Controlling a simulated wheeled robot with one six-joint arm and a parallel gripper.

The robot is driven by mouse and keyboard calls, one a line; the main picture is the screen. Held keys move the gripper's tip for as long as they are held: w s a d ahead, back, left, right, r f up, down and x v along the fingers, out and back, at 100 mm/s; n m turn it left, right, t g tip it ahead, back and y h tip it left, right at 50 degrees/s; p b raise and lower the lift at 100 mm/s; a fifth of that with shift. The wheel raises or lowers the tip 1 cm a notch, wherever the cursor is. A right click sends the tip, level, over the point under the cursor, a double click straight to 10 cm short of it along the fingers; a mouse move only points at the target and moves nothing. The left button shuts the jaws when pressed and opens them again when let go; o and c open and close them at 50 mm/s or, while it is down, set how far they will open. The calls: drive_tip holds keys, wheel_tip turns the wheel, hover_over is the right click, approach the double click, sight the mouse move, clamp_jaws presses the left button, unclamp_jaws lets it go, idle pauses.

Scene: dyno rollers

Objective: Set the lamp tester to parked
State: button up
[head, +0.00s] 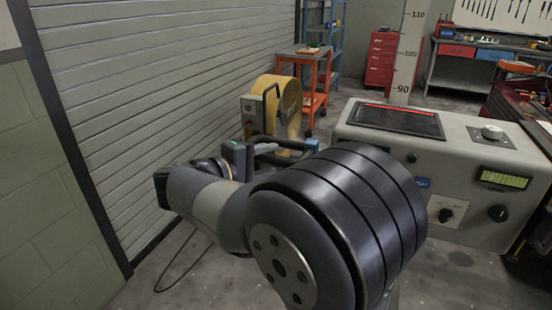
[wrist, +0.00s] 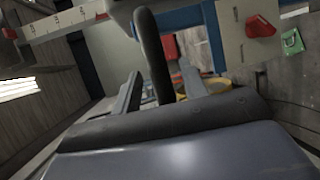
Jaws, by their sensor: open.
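A pale column (head: 404,60) with a height scale, which may belong to the lamp tester, rises behind a grey console (head: 385,160). I cannot tell for sure which parts are the lamp tester or how it is set. In the wrist view a dark bar (wrist: 152,50) stands between the two fingers of my open gripper (wrist: 160,88); I cannot tell whether it touches them. Beyond are a blue part (wrist: 200,20) and a pale panel with a red knob (wrist: 260,27) and a green tag (wrist: 292,41).
The console carries a selector knob (head: 447,212), a black knob (head: 498,213) and a lit display (head: 503,178). A yellow reel (head: 285,103) and an orange cart (head: 310,75) stand by the shutter (head: 165,80) at left. A red cabinet (head: 382,60) and a workbench (head: 460,75) are at the back.

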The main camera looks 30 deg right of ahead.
drive_tip(key=shift+x, duration=1.65)
drive_tip(key=shift+c, duration=0.4)
clamp_jaws()
drive_tip(key=shift+s, duration=0.1)
